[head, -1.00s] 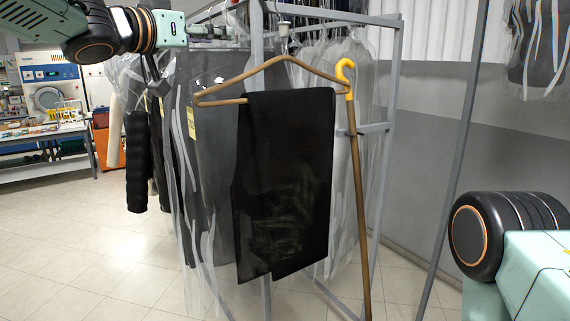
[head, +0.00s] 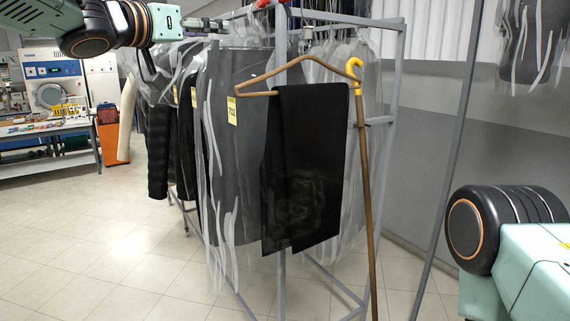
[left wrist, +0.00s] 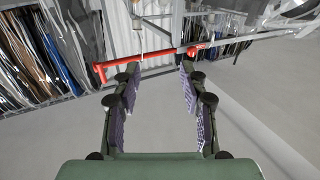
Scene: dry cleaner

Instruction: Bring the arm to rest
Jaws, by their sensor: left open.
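My left arm enters at the top left of the head view. My left gripper (head: 205,25) points right in front of the clothes rack's upper part. In the left wrist view the gripper (left wrist: 160,70) is open, its two fingers apart with nothing held between them. A red bar (left wrist: 140,60) lies across the picture beyond the fingertips; I cannot tell whether it touches them. Of my right arm only part shows at the lower right of the head view; its gripper is out of view.
Black trousers (head: 305,170) hang on a wooden hanger (head: 335,70) at the front of a grey metal rack (head: 390,140). A wooden cane (head: 368,200) with a yellow handle stands beside them. Bagged garments (head: 228,150) fill the rack. Floor at left is clear.

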